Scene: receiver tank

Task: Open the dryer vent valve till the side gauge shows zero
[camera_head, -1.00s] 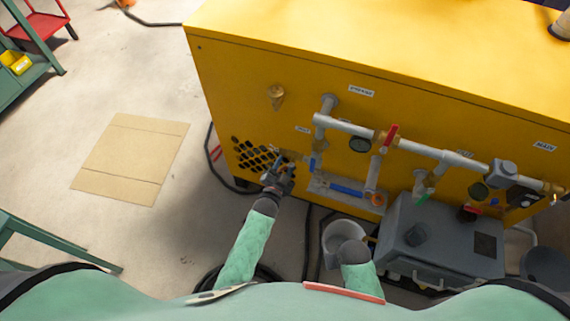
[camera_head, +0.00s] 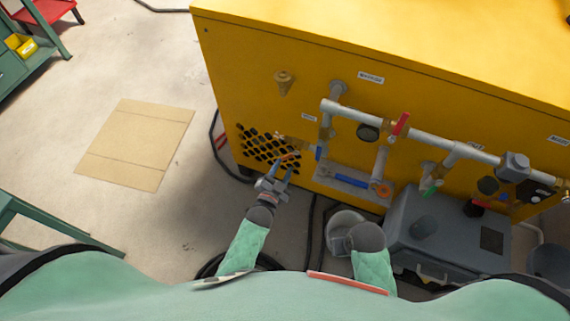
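A yellow cabinet (camera_head: 240,60) carries the pipework. A small brass fitting (camera_head: 280,137) sticks out above the black perforated grille, next to a short pipe with a blue handle (camera_head: 319,152). I cannot read the small label (camera_head: 309,118) above it, so I cannot tell for sure which valve is the dryer vent. A dark round gauge (camera_head: 367,133) hangs under the upper pipe; its needle is unreadable. My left gripper (camera_head: 284,168) is open before the grille, below the brass fitting, with a small orange-brown piece (camera_head: 290,156) near its tips. My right forearm is in view, its gripper is not.
A red lever (camera_head: 401,124) sits on the upper pipe, and a long blue bar (camera_head: 350,183) lies low on the panel. Cardboard (camera_head: 137,145) lies on open floor at left.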

